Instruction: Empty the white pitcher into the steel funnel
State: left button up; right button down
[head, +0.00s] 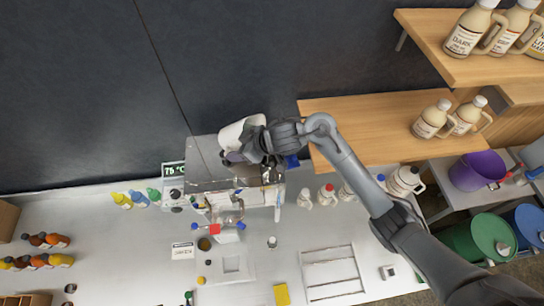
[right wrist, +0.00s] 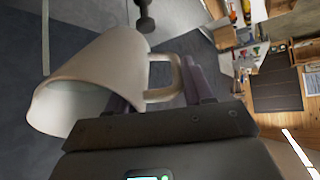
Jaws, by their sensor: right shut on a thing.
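The white pitcher (head: 241,131) is held up at the back, above the steel evaporator (head: 203,162). My right gripper (head: 240,157) is shut on its handle. In the right wrist view the pitcher (right wrist: 105,75) is large, with its open mouth toward the lower left of the picture. The visible inside is pale, and I see no liquid stream. The fingers (right wrist: 198,85) are at the handle (right wrist: 165,72). The pitcher looks tilted in the head view, but the exact angle is unclear. I cannot make out the steel funnel. My left gripper is not in view.
Coloured-cap bottles (head: 139,198) and a red-capped jug (head: 326,194) stand on the white counter (head: 120,235). A wooden shelf (head: 360,115) is right of the pitcher, with jugs (head: 432,118) on it. A dark wall (head: 80,90) is behind.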

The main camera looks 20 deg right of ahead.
jog(key=shift+t+y, duration=0.3)
jog(key=shift+f+t+y, duration=0.15)
jog(key=shift+t+y, duration=0.15)
dwell(0.7)
jog(key=shift+f+b, duration=0.1)
jog(key=shift+b, duration=0.3)
jog(key=shift+b, duration=0.3)
jog(key=shift+d+f+t+b, duration=0.1)
jog(key=shift+t+b, duration=0.2)
jog(key=shift+b, duration=0.1)
jog(key=shift+y+b, duration=0.3)
jog(key=shift+b, duration=0.05)
jog(key=shift+s, duration=0.1)
jog(key=shift+f+t+b, duration=0.15)
jog(key=shift+t+b, duration=0.15)
jog(key=shift+b, duration=0.7)
